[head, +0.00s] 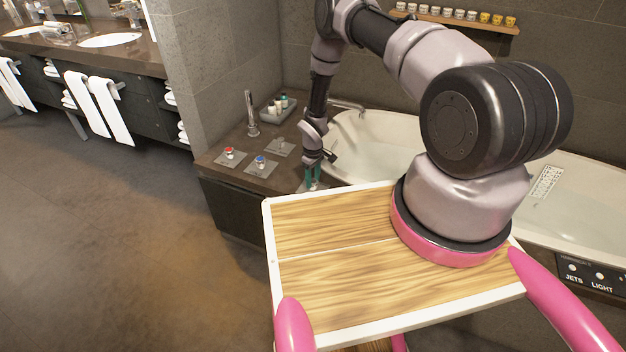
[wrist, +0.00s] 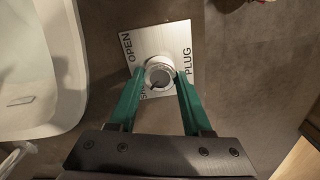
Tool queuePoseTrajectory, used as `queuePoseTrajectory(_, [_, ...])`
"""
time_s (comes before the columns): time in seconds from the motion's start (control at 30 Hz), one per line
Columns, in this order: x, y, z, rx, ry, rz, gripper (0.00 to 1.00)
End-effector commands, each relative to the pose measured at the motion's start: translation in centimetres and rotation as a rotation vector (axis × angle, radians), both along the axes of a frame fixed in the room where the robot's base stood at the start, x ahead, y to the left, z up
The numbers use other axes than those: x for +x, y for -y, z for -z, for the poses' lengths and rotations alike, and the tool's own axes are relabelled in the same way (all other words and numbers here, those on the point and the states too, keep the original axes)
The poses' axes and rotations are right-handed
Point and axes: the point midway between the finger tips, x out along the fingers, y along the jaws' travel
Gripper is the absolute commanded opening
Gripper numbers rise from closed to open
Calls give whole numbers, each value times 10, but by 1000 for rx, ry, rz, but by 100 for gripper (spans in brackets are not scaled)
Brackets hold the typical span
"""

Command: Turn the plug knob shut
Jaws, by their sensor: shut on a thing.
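The plug knob (wrist: 159,75) is a round silver knob with a darker top, on a square metal plate (wrist: 172,36) in the wrist view. The plate reads OPEN at the upper left and PLUG at the right; lettering below the knob is mostly covered. My gripper (wrist: 158,82) has its two green fingers on either side of the knob, shut on it. In the head view, my gripper (head: 313,178) reaches down to the tub's deck, and the knob cannot be made out there.
A red-topped knob (head: 228,152), a blue-topped knob (head: 260,161) and another plate (head: 280,148) lie left of my gripper. A tall spout (head: 251,112) and a tray of small bottles (head: 279,108) stand behind. The white bathtub (head: 385,135) is to the right.

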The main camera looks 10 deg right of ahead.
Motion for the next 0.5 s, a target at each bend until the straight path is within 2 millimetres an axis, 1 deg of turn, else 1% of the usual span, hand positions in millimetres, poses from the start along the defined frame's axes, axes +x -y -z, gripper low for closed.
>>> queuePoseTrajectory(0.07, [1,0,0,0,1,-2,0])
queuePoseTrajectory(0.1, [1,0,0,0,1,-2,53])
queuePoseTrajectory(0.17, [1,0,0,0,1,-1,76])
queuePoseTrajectory(0.2, [1,0,0,0,1,-1,79])
queuePoseTrajectory(0.5, [0,0,-1,-1,1,0,79])
